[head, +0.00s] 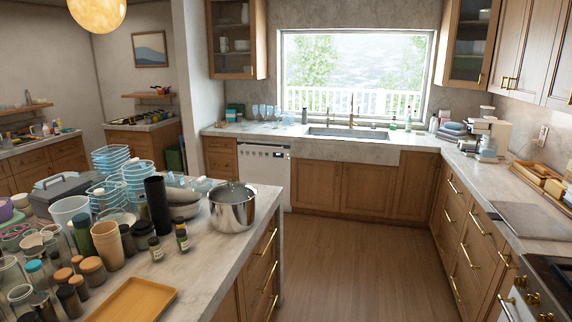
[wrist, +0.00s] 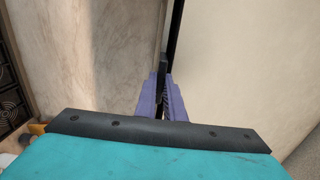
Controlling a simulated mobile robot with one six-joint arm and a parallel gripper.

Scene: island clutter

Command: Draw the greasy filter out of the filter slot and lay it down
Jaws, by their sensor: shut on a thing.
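In the wrist view my gripper (wrist: 161,84) has two purple fingers, closed on a narrow dark piece (wrist: 164,63) between their tips. This piece seems to be an edge or tab of the greasy filter; most of it is hidden or too thin to make out. A thin black gap (wrist: 176,28), which may be the filter slot, runs up from it beside a plain cream panel (wrist: 245,65). I cannot tell how far the filter sits inside. The head view shows neither my gripper nor the filter.
In the wrist view a dark grate-like surface (wrist: 12,100) lies at the left edge. In the head view the island counter (head: 190,270) is crowded with jars, tubs and a steel pot (head: 233,208). A grey board (head: 532,220) lies on the right counter by the stove (head: 545,285). The floor (head: 350,255) is clear.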

